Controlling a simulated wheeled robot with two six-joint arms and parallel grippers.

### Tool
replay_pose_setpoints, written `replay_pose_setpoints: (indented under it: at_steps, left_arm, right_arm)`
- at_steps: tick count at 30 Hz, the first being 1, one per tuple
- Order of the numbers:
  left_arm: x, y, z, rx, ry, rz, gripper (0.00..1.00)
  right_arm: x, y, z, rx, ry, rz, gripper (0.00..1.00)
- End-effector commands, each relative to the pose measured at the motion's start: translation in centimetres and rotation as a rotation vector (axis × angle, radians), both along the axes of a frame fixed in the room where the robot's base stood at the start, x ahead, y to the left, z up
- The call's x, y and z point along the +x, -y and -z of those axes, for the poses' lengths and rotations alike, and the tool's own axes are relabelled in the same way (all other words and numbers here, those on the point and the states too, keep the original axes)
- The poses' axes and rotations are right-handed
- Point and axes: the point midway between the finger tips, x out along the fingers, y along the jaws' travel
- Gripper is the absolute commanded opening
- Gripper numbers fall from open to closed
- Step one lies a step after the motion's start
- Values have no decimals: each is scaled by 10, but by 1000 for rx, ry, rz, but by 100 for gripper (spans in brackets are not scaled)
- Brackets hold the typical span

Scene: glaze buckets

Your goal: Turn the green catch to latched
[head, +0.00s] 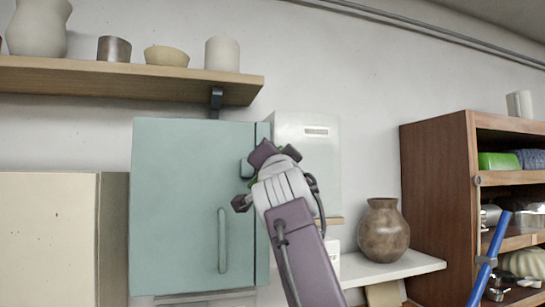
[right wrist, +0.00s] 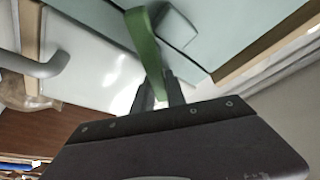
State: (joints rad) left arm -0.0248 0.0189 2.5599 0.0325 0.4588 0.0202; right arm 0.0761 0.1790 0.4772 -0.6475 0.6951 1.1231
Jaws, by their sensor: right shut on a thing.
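The green catch (right wrist: 148,52) is a flat green bar beside a pale teal block (right wrist: 178,25) on the cabinet in the right wrist view. My right gripper (right wrist: 162,92) is shut on the bar, with its fingers on either side of it. In the head view my right gripper (head: 266,160) is at the upper right edge of the teal cabinet door (head: 175,200). Only slivers of the green catch (head: 253,182) show there, as my gripper and wrist cover most of it. The door looks closed. My left gripper is not in view.
A vertical handle (head: 222,240) stands out from the door. A shelf (head: 130,78) with pots hangs above. A brown vase (head: 383,230) stands on a white ledge (head: 400,268) to the right, beside a wooden shelf unit (head: 437,200). A blue rod (head: 490,258) rises at far right.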

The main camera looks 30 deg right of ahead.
Motion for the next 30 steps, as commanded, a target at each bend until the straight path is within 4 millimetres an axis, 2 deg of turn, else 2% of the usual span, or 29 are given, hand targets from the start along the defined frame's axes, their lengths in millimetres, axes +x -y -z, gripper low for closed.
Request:
replay_pose_setpoints:
  at_steps: [18,30]
  left_arm:
    - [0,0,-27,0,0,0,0]
    - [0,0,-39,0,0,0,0]
  right_arm:
    - [-2,11,16,558,129,3,0]
    - [-2,13,27,798,185,3,0]
